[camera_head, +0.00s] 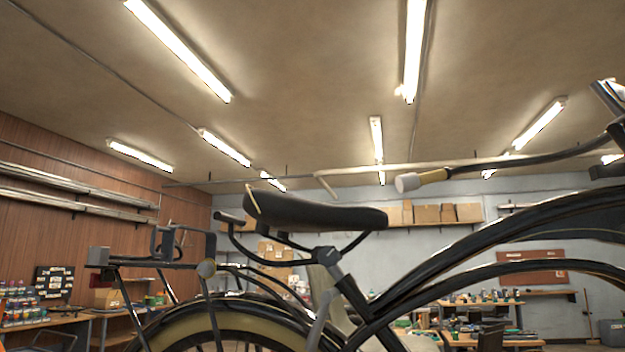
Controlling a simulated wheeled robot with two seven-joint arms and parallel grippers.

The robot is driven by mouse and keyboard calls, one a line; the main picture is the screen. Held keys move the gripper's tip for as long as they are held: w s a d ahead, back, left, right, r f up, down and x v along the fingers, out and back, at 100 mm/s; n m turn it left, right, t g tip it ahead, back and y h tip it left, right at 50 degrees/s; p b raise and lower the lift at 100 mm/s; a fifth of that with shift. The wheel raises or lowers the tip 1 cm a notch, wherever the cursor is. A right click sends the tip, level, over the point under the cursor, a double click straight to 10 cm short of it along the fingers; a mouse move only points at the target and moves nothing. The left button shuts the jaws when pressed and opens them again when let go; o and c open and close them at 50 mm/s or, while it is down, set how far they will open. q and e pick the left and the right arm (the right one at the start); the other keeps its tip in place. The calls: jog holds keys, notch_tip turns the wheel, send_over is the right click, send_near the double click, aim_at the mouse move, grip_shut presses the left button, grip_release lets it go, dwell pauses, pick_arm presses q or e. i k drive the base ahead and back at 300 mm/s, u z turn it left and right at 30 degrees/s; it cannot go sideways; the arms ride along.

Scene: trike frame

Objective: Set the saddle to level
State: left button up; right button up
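The black saddle (312,214) is in the middle of the head view, on top of the bike frame. Its broad rear end is at the left and its nose at the right. Its top slopes down from rear to nose, so it looks tilted nose-down. Dark rails run under it to a clamp (326,256) at the top of the seat post. Neither of my grippers shows in this view, and nothing is seen touching the saddle.
A handlebar grip (421,180) reaches in above and right of the saddle. The curved black frame tubes (470,243) fill the lower right. A rear rack (150,264) and rear wheel (225,318) are at lower left. Benches and boxes stand behind. The air above the saddle is clear.

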aim_at(286, 214)
jog(key=z, duration=1.05)
jog(key=i, duration=0.8)
jog(key=u, duration=1.55)
